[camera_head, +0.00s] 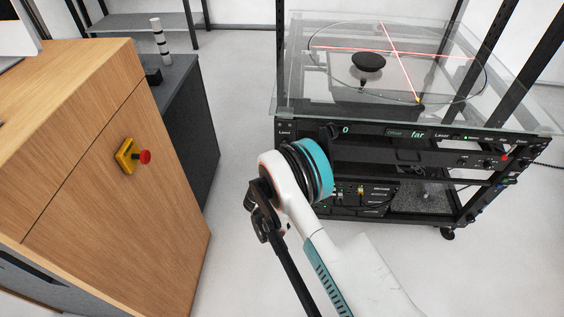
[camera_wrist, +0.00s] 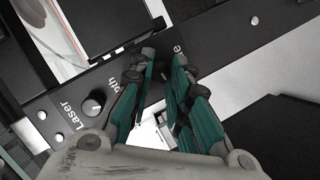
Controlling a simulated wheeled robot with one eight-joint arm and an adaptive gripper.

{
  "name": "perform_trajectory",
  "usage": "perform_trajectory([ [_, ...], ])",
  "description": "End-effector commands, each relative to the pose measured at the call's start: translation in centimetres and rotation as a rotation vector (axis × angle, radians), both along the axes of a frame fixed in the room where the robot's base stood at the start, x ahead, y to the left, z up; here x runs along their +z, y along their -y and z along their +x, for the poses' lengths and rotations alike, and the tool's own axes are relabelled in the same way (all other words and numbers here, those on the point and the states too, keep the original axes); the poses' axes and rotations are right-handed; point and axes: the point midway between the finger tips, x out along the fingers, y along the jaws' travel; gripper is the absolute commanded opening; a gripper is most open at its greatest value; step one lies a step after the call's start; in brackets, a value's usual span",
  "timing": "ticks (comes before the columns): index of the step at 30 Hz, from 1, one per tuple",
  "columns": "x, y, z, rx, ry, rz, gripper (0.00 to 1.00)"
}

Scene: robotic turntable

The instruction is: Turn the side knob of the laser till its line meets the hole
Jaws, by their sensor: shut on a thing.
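In the wrist view my gripper (camera_wrist: 164,66) has its teal fingers close together at the laser's dark front panel (camera_wrist: 72,98). They are closed around a side knob, which the fingers mostly hide. A label ending in "le" shows just beyond them. In the head view my wrist hides most of the gripper at the left of the panel (camera_head: 375,132). Two red laser lines (camera_head: 401,68) cross on the glass top (camera_head: 455,100). One runs down to a small yellowish spot (camera_head: 418,100) near the front edge. I cannot tell whether that spot is the hole.
Another black knob (camera_wrist: 93,107) sits left of the fingers, near the word "Laser". A black disc (camera_head: 368,61) is at the glass. A wooden cabinet (camera_head: 95,160) with a red button (camera_head: 144,157) stands at the left. Open floor lies between cabinet and cart.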

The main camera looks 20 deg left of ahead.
Motion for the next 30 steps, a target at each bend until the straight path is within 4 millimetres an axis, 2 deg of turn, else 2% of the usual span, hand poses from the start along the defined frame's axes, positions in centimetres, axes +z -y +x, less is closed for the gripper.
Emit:
perform_trajectory([
  [8,-0.09,-0.02,-0.1,-0.001,-0.001,0.001,0.0],
  [9,-0.09,-0.03,-0.1,0.0,-0.002,0.001,0.22],
  [11,-0.08,-0.03,-0.09,-0.001,-0.001,0.001,0.35],
  [12,-0.07,-0.02,-0.08,0.0,-0.001,0.001,0.39],
  [23,0.02,0.05,-0.01,0.0,-0.005,0.017,0.39],
  [26,0.13,0.18,0.05,0.0,-0.021,0.084,0.39],
  [30,0.27,0.49,0.12,-0.002,-0.069,0.284,0.39],
])
